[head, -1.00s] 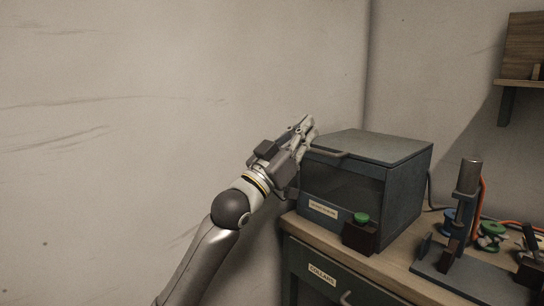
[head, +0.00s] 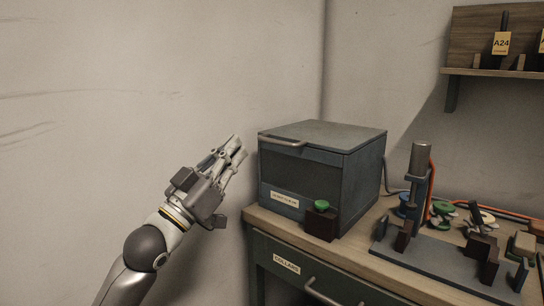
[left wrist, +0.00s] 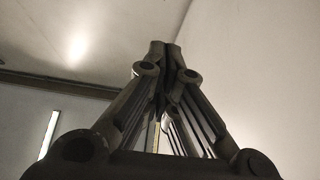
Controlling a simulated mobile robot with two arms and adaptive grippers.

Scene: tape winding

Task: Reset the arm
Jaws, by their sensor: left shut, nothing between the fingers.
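My left gripper (head: 238,146) is raised in front of the bare wall, to the left of the dark box on the bench, and looks apart from it. Its fingers point up and to the right. In the left wrist view the fingertips (left wrist: 165,46) meet and hold nothing. Behind them only ceiling and walls show. My right gripper is not in any view.
A dark lidded box (head: 361,180) with a front handle stands on the bench (head: 262,217). A green button (head: 322,205) sits on a small block before it. A fixture with an upright post (head: 419,167), spools and orange cable lie right. A shelf (head: 485,73) holds tagged items.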

